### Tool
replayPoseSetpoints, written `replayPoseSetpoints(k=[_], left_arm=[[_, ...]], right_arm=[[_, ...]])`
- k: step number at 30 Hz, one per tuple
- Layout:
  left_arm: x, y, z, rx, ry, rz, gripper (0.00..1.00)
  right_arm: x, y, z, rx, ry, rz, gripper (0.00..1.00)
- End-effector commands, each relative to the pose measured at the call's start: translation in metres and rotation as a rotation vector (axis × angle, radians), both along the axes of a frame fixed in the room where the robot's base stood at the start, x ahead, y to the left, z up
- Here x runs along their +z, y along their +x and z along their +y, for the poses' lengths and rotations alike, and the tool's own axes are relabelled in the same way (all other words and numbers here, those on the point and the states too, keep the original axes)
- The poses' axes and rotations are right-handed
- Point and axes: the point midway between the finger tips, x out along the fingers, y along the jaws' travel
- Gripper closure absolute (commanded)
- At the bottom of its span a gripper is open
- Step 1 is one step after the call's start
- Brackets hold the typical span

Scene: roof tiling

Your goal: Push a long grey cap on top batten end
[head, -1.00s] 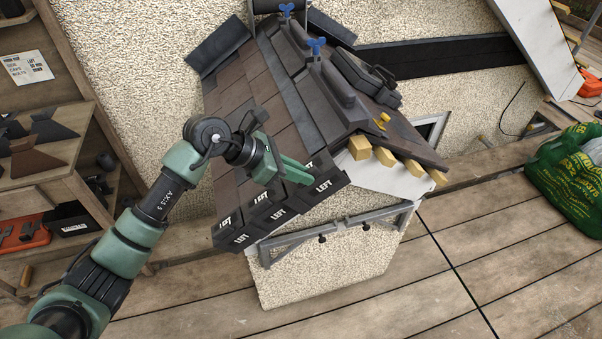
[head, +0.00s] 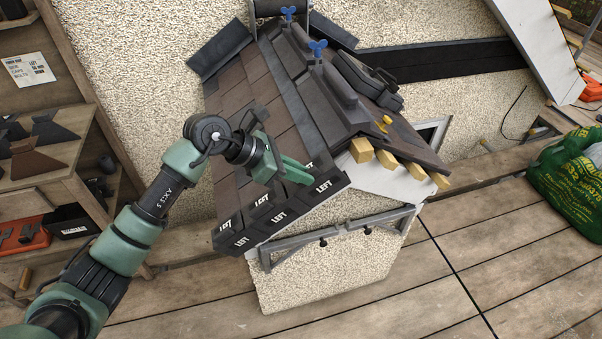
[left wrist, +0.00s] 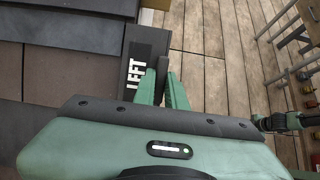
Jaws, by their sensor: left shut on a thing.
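A row of dark grey caps marked LEFT (head: 278,217) runs along the left sloping edge of the small roof. The uppermost cap (head: 327,185) sits just below the ridge and also shows in the left wrist view (left wrist: 137,82). My left gripper (head: 298,172) is at this upper end, with its green fingers pointing toward the cap. In the left wrist view a narrow dark grey piece (left wrist: 162,78) stands between the fingers, and the gripper is shut on it. I cannot tell whether it is part of the uppermost cap. The batten ends under the caps are hidden. My right gripper is out of view.
Bare yellow batten ends (head: 386,158) stick out along the right slope. Ridge tiles (head: 337,88) and a dark case (head: 364,80) lie near the top. A shelf with tiles (head: 38,160) is at left, and a green bag (head: 568,172) at right. The deck in front is clear.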

Motion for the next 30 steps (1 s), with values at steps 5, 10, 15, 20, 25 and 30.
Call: replayPoseSetpoints(k=[5,10,15,20,25,30], left_arm=[[0.001,0.001,0.000,0.000,-0.001,-0.002,1.00],[0.001,0.001,0.000,0.000,-0.001,-0.002,1.00],[0.000,0.001,0.000,0.000,-0.001,-0.002,0.62],[0.000,0.001,0.000,0.000,0.000,-0.001,0.62],[0.002,0.000,0.002,0.001,0.001,0.000,0.62],[0.012,-0.001,0.007,0.001,0.002,-0.002,0.62]], right_arm=[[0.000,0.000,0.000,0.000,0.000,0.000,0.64],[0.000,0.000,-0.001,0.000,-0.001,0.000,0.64],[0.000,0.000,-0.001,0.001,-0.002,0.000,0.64],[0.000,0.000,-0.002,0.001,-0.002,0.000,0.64],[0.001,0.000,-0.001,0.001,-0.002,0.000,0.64],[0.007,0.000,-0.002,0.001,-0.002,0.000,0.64]])
